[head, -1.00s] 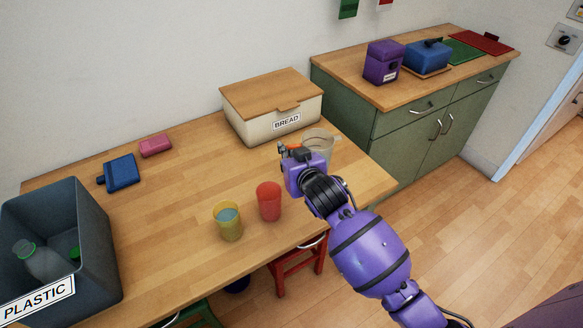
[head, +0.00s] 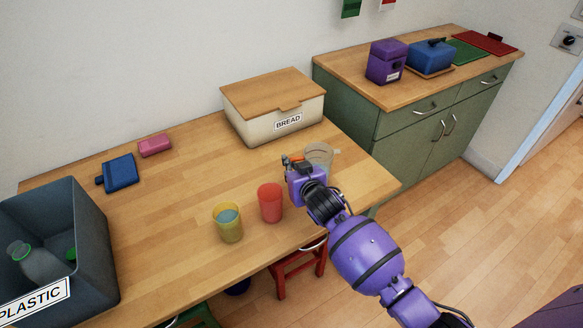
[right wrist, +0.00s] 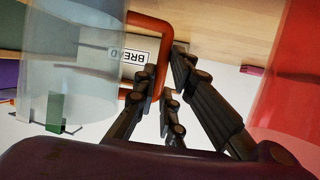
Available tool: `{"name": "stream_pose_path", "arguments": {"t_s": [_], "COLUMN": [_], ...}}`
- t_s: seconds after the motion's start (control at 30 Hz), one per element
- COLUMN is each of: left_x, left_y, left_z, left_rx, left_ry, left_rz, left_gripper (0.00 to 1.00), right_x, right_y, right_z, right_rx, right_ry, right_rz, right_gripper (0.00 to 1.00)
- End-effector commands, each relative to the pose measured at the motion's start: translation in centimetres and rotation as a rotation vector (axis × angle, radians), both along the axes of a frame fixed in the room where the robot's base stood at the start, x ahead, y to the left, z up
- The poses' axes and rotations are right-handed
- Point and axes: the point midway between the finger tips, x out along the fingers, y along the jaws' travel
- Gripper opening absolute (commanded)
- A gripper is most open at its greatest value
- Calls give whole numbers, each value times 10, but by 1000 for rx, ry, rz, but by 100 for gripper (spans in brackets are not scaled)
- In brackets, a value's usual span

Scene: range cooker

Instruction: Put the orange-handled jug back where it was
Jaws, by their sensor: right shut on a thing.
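The clear jug (head: 319,154) is at the right part of the wooden table, in front of the bread bin's right end. Its orange handle (right wrist: 150,24) shows in the right wrist view, with the clear body (right wrist: 75,75) on the left. My right gripper (head: 290,164) is shut on the handle, and its fingers (right wrist: 162,85) show around it in the wrist view. The jug looks upright; its base is partly hidden by my gripper, so I cannot tell whether it touches the table. My left gripper is not in view.
A red cup (head: 270,206) and a yellow cup (head: 228,227) stand left of my right arm. The bread bin (head: 255,120) is behind. A grey plastic bin (head: 85,250), blue flask (head: 121,171) and pink box (head: 155,146) are at left. The table's middle (head: 180,190) is clear.

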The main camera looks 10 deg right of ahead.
Motion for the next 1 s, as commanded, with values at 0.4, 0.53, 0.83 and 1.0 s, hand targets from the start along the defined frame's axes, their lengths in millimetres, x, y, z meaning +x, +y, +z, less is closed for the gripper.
{"name": "stream_pose_path", "arguments": {"t_s": [0.4,0.53,0.83,1.0], "left_x": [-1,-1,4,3], "left_y": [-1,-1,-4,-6], "left_z": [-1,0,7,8], "left_rx": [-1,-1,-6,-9], "left_ry": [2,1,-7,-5], "left_rz": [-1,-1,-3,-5], "left_gripper": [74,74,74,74], "right_x": [0,0,-41,-74], "right_y": [0,0,-6,-11], "right_z": [-3,-1,18,32], "right_rx": [0,0,1,1], "right_ry": [1,1,0,0], "right_rz": [0,0,0,0], "right_gripper": [29,29,29,29]}}
